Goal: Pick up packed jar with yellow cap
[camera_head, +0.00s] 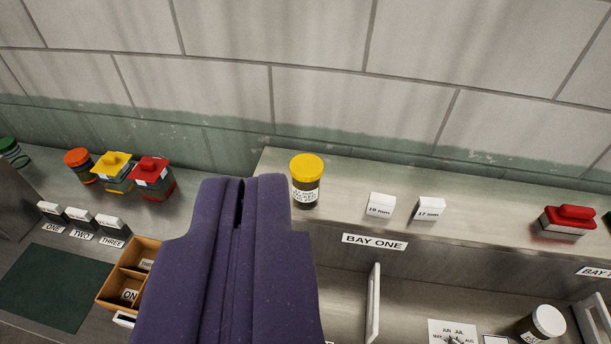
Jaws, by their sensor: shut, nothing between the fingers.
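The jar with the yellow cap (306,181) stands upright on the raised grey shelf above the BAY ONE label, near the shelf's left end. It has a dark body and a white label with small print. My gripper (243,190) fills the lower middle of the view as a purple shape. Its fingers are shut with nothing between them. In the picture its tip is left of the jar and close to it, but how far apart they are in depth I cannot tell.
The shelf (340,170) also holds white 10 mm (380,206) and 17 mm (429,209) blocks and a red-lidded container (568,221). Left stand an orange-capped jar (78,163), yellow-lidded (113,172) and red-lidded (151,178) containers, and a wooden divided box (112,292). A white-capped jar (545,322) is lower right.

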